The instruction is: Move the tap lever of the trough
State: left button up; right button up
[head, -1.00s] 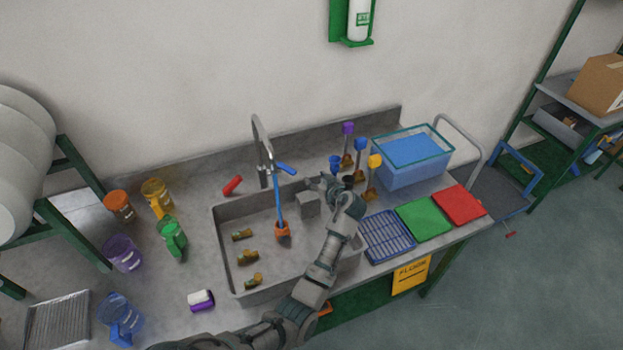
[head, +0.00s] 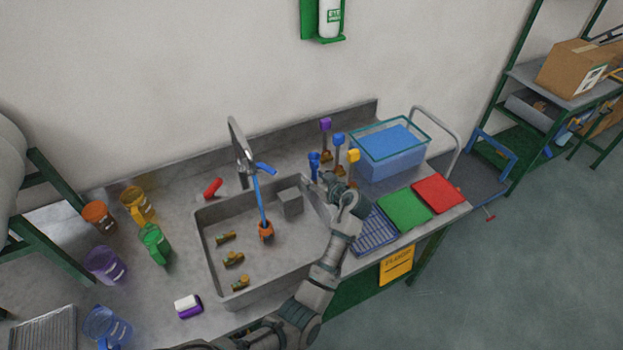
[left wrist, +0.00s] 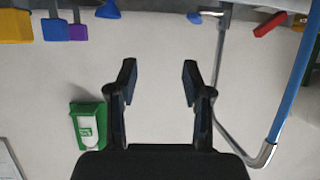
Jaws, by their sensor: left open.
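The trough (head: 212,262) is a grey metal sink in the counter. Its tap (head: 237,145) is a curved steel spout at the back edge, with a blue lever (head: 266,168) pointing right. A blue hose (head: 260,195) hangs from the tap to an orange end. My left gripper (head: 326,180) is open and empty above the trough's right rear corner, right of the lever and apart from it. In the left wrist view its open fingers (left wrist: 159,74) face the wall; the tap (left wrist: 222,60) and blue hose (left wrist: 294,80) show at right, the blue lever (left wrist: 193,18) near the top.
Upright brushes, purple (head: 325,125), blue (head: 338,140) and yellow (head: 353,156), stand close behind my gripper. A blue bin (head: 390,165) is to the right. A red piece (head: 212,188) lies left of the tap.

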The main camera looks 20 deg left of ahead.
dwell(0.5)
pick_arm(q)
notch_tip(320, 180, up, 10)
dwell(0.4)
jog(key=shift+f, duration=0.1)
